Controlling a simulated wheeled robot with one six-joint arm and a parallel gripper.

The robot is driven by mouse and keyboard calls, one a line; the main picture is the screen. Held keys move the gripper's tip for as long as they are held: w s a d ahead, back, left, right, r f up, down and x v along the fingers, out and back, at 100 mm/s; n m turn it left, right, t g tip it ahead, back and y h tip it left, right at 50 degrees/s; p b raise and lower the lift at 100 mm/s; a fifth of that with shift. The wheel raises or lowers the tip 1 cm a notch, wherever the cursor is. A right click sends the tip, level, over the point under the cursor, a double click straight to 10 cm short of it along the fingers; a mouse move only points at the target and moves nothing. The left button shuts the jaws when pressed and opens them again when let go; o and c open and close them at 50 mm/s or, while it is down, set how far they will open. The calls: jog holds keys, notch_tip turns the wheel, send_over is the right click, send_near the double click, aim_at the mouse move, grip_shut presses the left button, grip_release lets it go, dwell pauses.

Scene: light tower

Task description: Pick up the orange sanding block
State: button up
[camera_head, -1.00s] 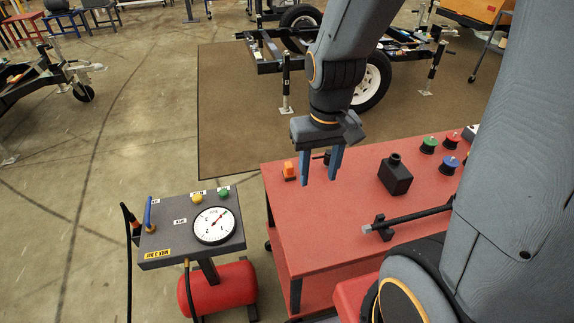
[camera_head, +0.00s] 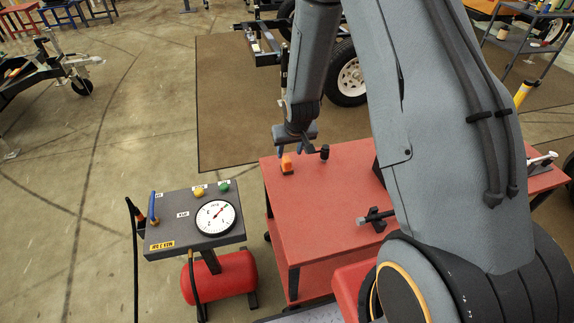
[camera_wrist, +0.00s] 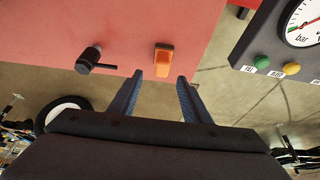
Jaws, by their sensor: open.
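The orange sanding block (camera_head: 286,165) sits on the red table top near its far left corner. In the wrist view the orange block (camera_wrist: 163,60) lies close to the table edge, ahead of the fingertips and roughly between their lines. My gripper (camera_head: 289,152) is at the far left of the table, behind and above the block in the head view. In the wrist view my gripper (camera_wrist: 160,80) shows two blue fingers spread apart with nothing between them. The arm hides part of the table in the head view.
A small black fitting with a lever (camera_wrist: 92,60) stands beside the block; it also shows in the head view (camera_head: 324,152). A gauge panel (camera_head: 190,215) with a red tank (camera_head: 222,279) stands left of the table (camera_head: 318,215). The table middle is clear.

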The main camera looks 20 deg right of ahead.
aim_at(287, 159)
jog(key=shift+a+p+x, duration=0.2)
jog(key=shift+p+x, duration=0.7)
jog(key=shift+x, duration=2.6)
grip_shut()
jog(key=shift+r+b, duration=1)
jog(key=shift+r, duration=4)
jog(key=c, duration=0.6)
grip_release()
jog(key=shift+s, duration=0.1)
jog(key=c, duration=0.4)
